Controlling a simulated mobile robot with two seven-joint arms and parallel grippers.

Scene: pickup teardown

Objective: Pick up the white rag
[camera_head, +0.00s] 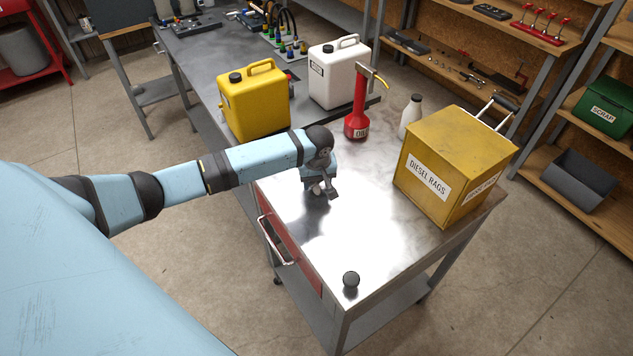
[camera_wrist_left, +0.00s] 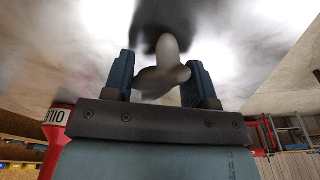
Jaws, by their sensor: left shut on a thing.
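My left gripper (camera_head: 321,189) is over the near left part of the metal table top (camera_head: 355,225), pointing down. It is shut on a small crumpled whitish rag (camera_wrist_left: 163,78), which shows between the two blue fingers in the left wrist view (camera_wrist_left: 160,85). In the head view only a pale bit of the rag (camera_head: 314,188) shows, as the gripper hides most of it. A dark shadow lies on the table close by; I cannot tell whether the rag touches the table. My right gripper is not in view.
A yellow diesel rags bin (camera_head: 455,165) stands at the table's right side. A red oil can (camera_head: 356,120), a white bottle (camera_head: 410,114), a yellow jerrycan (camera_head: 255,103) and a white jerrycan (camera_head: 337,75) stand behind. A dark knob-like object (camera_head: 351,282) is at the near corner.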

